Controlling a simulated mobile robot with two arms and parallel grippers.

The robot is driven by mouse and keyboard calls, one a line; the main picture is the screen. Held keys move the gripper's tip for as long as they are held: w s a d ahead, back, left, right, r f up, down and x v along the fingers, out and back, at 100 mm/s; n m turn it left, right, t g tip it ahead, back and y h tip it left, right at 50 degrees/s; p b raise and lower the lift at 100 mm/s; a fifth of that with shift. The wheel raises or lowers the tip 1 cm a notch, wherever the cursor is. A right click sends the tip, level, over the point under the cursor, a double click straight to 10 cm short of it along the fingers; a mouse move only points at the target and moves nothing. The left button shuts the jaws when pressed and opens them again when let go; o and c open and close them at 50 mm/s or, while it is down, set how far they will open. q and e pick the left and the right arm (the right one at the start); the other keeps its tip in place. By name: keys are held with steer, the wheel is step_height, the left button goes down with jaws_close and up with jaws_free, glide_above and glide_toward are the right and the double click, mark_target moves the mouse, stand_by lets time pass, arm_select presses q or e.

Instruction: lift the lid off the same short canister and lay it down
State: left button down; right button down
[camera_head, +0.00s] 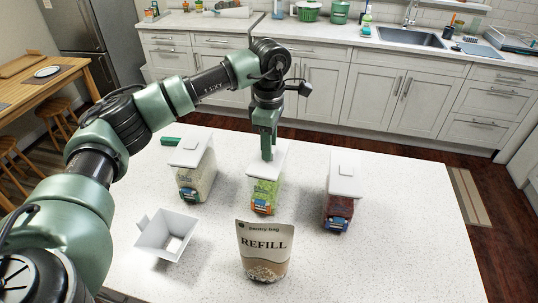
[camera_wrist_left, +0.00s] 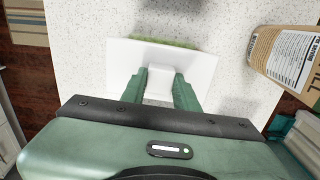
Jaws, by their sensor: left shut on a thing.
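Three clear canisters with white lids stand in a row on the counter (camera_head: 350,262). My left gripper (camera_head: 267,155) points down at the middle canister (camera_head: 263,194), which has green contents and a label. Its fingers are shut on the knob of the white lid (camera_head: 262,172). In the left wrist view the knob sits between the green fingers (camera_wrist_left: 160,88), with the lid (camera_wrist_left: 120,62) around it. A green edge shows past the lid. I cannot tell whether the lid is apart from the canister. My right gripper is not in view.
A pale-filled canister (camera_head: 197,183) stands left and a dark red one (camera_head: 339,206) right. A green item (camera_head: 170,141) shows behind the left lid. A white funnel-like piece (camera_head: 165,236) and a refill bag (camera_head: 264,250) stand nearer me. The counter's right side is clear.

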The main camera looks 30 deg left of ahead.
arm_select(q)
steer(key=shift+r, duration=0.15)
steer(key=shift+r, duration=0.3)
step_height(320, 180, up, 23)
steer(key=p, duration=0.2)
steer(key=shift+f+p, duration=0.15)
steer(key=shift+p, duration=0.25)
stand_by(0.4)
